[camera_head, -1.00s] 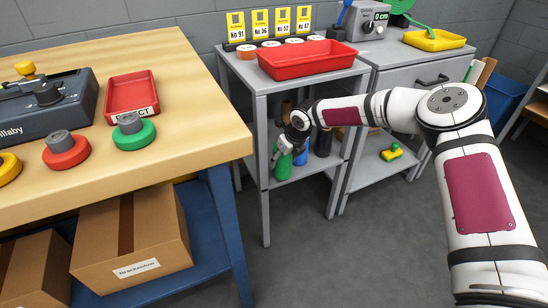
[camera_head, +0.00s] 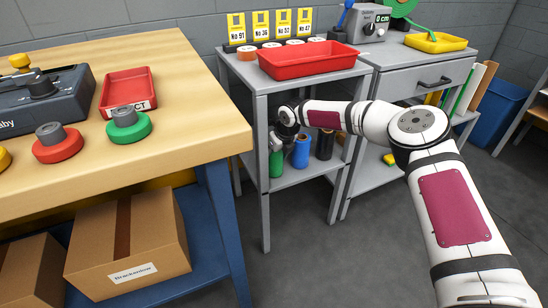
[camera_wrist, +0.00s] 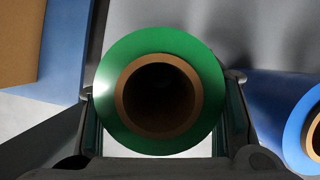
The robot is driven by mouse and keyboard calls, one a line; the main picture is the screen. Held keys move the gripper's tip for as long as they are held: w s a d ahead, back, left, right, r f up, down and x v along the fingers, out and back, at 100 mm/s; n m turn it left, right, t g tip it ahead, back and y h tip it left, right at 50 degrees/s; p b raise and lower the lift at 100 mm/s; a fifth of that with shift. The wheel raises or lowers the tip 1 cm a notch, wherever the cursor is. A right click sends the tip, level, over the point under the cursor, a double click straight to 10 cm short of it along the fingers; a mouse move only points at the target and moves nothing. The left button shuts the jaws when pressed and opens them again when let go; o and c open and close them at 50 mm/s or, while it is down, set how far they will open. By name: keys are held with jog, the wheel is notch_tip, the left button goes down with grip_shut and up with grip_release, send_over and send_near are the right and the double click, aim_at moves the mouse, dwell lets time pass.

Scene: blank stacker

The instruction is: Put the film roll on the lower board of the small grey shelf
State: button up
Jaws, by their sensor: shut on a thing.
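The small grey shelf (camera_head: 262,101) stands right of the wooden bench, with a lower board (camera_head: 312,172) under its top. My gripper (camera_head: 281,140) is between the two levels, at the shelf's left part. It is shut on a green film roll (camera_head: 276,165), which stands about upright at the lower board. I cannot tell whether its base touches the board. In the wrist view, the green roll (camera_wrist: 114,124) shows end-on with a brown hollow core, between the fingers. A blue roll (camera_head: 301,152) stands just right of it and also shows in the wrist view (camera_wrist: 270,110).
A black roll (camera_head: 324,145) stands beside the blue one. The shelf's front legs and top edge frame the opening. A red tray (camera_head: 308,62) and several tape rolls sit on top. The wooden bench (camera_head: 195,120) is close on the left.

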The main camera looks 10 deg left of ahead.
jog(key=o, duration=1.2)
jog(key=shift+f, duration=0.1)
jog(key=shift+d+r+p, duration=0.1)
jog(key=shift+r+p, duration=0.25)
jog(key=shift+r, duration=0.2)
jog(key=shift+s+d+r+p, duration=0.15)
jog(key=shift+s+d+p, duration=1.9)
jog(key=shift+s+d, duration=2.3)
jog(key=shift+d, duration=0.1)
